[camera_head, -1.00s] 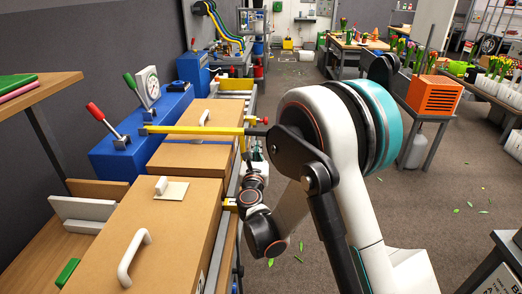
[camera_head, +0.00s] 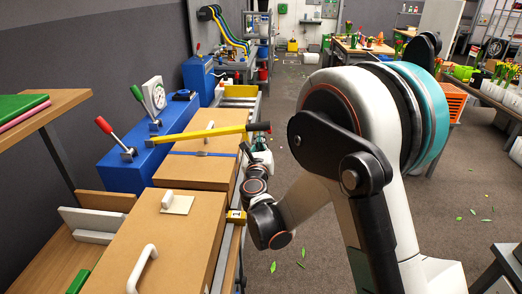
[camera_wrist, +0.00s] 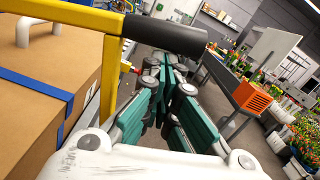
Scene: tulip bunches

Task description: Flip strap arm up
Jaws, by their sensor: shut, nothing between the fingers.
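The strap arm is a yellow bar (camera_head: 200,133) with a black grip (camera_head: 258,127) at its right end. It lies across above the cardboard boxes, its grip end a little higher than its left end in the head view. In the wrist view the yellow bar (camera_wrist: 62,14) and black grip (camera_wrist: 165,34) cross the upper part. My gripper (camera_head: 256,147) is just below the black grip, partly hidden in the head view. In the wrist view my gripper (camera_wrist: 166,75) is shut and empty, its green-padded fingers under the grip. I cannot tell whether they touch it.
Cardboard boxes (camera_head: 165,240) with white handles stand on the bench at left. A blue strap (camera_wrist: 52,88) runs over a box near the bar. A blue machine (camera_head: 135,160) with a red lever, green lever and gauge stands behind. Open floor (camera_head: 440,215) lies to the right.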

